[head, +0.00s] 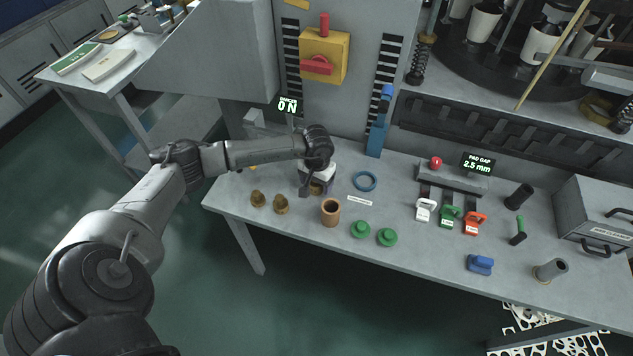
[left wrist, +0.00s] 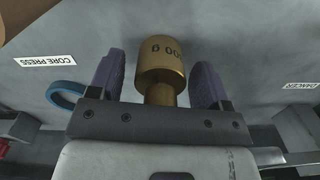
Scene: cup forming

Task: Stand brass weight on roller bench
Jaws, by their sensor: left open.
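My left gripper (head: 317,180) is open and reaches down over a brass weight (head: 317,188) on the grey bench (head: 400,237), mostly hidden by the gripper in the head view. In the left wrist view, this brass weight (left wrist: 161,62) stands between the two purple-grey fingers of the gripper (left wrist: 157,80), with a gap on each side. Its face shows a partly readable "00 g" marking, upside down, and its narrow neck points toward the palm. Two more brass weights, one (head: 257,198) and another (head: 281,204), stand to the left. My right gripper is not in view.
A brown cup-like cylinder (head: 331,212) and green discs (head: 361,229) stand in front of the gripper. A blue ring (head: 365,181) lies to its right. A grey press column with a yellow switch box (head: 324,53) rises behind. Another table (head: 140,62) stands at left.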

